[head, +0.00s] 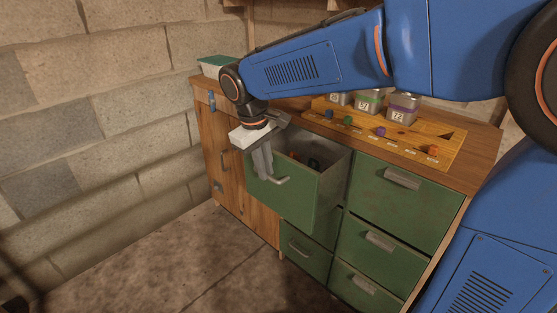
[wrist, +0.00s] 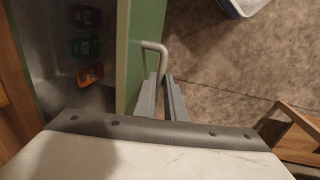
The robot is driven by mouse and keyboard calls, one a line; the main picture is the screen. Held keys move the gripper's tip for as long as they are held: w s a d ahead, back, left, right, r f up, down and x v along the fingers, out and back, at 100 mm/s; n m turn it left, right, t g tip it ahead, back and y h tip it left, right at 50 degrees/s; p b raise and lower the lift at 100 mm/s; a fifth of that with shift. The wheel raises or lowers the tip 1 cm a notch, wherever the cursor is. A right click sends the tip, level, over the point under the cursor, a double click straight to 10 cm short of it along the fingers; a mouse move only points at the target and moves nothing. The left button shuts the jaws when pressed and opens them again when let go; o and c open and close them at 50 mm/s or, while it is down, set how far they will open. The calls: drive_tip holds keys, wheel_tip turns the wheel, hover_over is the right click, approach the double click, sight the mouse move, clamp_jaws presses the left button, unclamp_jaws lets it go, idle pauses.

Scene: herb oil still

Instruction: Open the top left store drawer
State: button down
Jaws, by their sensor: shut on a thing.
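The top left store drawer (head: 298,200) is green and stands pulled well out of the cabinet. Its inside shows, with small dark objects in it. My gripper (head: 267,178) is at the drawer's front, shut on its pale bar handle (head: 286,181). In the wrist view the handle (wrist: 154,46) runs down to my gripper (wrist: 163,84), beside the green drawer front (wrist: 136,45). My wrist hides part of the drawer's far side in the head view.
Other green drawers, including the top right one (head: 399,203), are closed. A wooden board (head: 400,140) with small coloured pieces and labelled tins (head: 403,108) is on the cabinet top. A wooden door (head: 221,158) is at left.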

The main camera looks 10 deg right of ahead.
drive_tip(key=s+a, duration=0.3)
drive_tip(key=a, duration=0.2)
drive_tip(key=shift+s, duration=0.35)
drive_tip(key=c, duration=1.8)
unclamp_jaws()
drive_tip(key=shift+a, duration=0.1)
drive_tip(key=r, duration=0.5)
drive_tip(key=s+a+r, duration=0.1)
drive_tip(key=r, duration=0.5)
drive_tip(key=s+a+r, duration=0.1)
drive_tip(key=r, duration=0.5)
drive_tip(key=shift+a+r, duration=0.1)
drive_tip(key=shift+a, duration=0.15)
